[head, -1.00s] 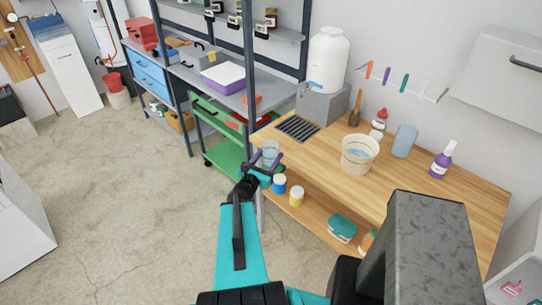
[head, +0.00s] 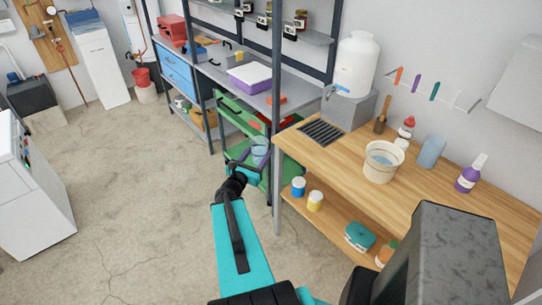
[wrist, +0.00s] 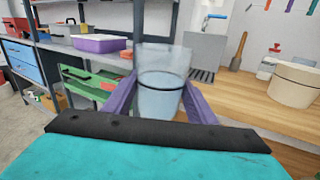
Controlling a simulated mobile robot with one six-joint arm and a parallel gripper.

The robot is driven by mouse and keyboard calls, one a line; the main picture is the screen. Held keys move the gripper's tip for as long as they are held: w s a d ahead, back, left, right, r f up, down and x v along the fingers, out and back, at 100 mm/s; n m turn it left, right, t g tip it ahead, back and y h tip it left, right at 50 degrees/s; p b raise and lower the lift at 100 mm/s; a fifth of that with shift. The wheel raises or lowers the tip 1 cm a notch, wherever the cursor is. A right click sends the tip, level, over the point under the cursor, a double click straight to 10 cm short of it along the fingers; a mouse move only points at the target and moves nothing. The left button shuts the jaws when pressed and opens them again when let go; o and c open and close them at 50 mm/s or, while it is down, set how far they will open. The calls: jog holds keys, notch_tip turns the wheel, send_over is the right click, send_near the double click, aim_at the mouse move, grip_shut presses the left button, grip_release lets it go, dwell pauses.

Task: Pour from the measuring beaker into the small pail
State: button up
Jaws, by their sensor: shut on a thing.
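The measuring beaker (wrist: 161,88) is clear and upright, with pale bluish liquid in it. My gripper (wrist: 157,101) is shut on it, one purple finger at each side. In the head view the beaker (head: 260,151) is held in the air left of the workbench, in front of the green shelf unit. The small pail (head: 383,160) is cream with a dark band and stands on the wooden worktop, right of my gripper and apart from it. The pail (wrist: 295,84) also shows at the right of the wrist view. Pale blue shows inside the pail in the head view.
The wooden workbench (head: 450,208) has a metal post at its left corner. A white water tank (head: 357,65) stands on a grey block behind a drain grate (head: 321,132). A brush, a red-capped bottle, a blue container and a purple spray bottle (head: 470,174) stand near the wall.

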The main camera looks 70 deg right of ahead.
jog(key=w+a+r+n+t+b, duration=0.2)
jog(key=w+a+n+t+b, duration=0.3)
jog(key=w+a, duration=2.1)
jog(key=w+a+n+t+y+b, duration=0.1)
jog(key=w+a+t+y+b, duration=0.1)
jog(key=a, duration=1.5)
jog(key=w+a+n+t+y+b, duration=0.2)
jog(key=w+a+t, duration=0.3)
jog(key=a, duration=1.2)
jog(key=shift+w+a+b, duration=0.3)
jog(key=shift+w, duration=0.2)
jog(key=shift+s+f, duration=0.15)
